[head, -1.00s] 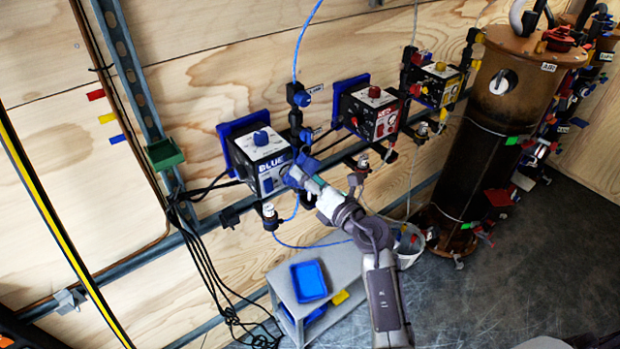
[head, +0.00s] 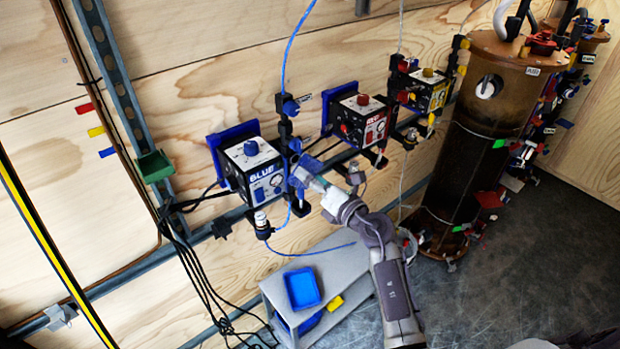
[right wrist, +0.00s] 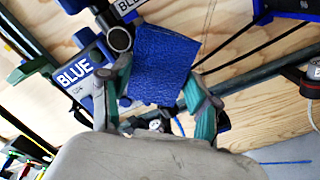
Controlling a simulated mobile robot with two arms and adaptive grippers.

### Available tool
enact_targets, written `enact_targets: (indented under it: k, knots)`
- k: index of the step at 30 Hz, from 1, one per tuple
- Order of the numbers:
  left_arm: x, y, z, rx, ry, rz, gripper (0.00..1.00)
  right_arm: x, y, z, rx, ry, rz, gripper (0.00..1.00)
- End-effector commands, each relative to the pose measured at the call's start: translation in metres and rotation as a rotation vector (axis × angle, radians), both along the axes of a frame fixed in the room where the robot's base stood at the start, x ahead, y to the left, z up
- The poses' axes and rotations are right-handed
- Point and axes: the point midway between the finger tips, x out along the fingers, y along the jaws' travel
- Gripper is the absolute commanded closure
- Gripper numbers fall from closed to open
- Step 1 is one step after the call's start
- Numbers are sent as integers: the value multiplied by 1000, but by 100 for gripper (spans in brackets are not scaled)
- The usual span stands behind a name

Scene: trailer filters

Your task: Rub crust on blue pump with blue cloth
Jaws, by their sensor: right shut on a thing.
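The blue pump (head: 252,168) is a white and black box with a blue knob and a BLUE label, mounted on the wooden wall. It shows partly at the left in the right wrist view (right wrist: 78,78). My right gripper (head: 305,178) is just right of the pump's front, apart from it in the head view. The gripper is shut on the blue cloth (right wrist: 162,62), a textured square pinched between its green-padded fingers (right wrist: 160,100). I cannot make out any crust on the pump. My left gripper is not in view.
A black post with a blue valve (head: 289,107) stands right beside the pump. The red pump (head: 358,118) and yellow pump (head: 427,90) are further right. A grey bench (head: 345,272) with a blue tray (head: 302,287) is below. A brown tank (head: 485,140) stands right.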

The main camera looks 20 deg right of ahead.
Motion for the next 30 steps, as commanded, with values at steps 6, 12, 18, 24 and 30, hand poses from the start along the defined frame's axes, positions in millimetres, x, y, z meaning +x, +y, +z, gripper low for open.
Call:
enact_targets:
  k: [6,12,18,24,30]
  knots:
    - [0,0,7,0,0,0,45,-2,10,2,2,0,1,66]
    - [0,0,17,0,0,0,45,-7,27,3,2,0,2,66]
    - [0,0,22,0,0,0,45,-10,40,2,2,-1,3,66]
    - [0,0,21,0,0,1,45,-10,41,1,2,-2,4,66]
    - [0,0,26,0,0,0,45,-19,38,2,-1,-1,2,66]
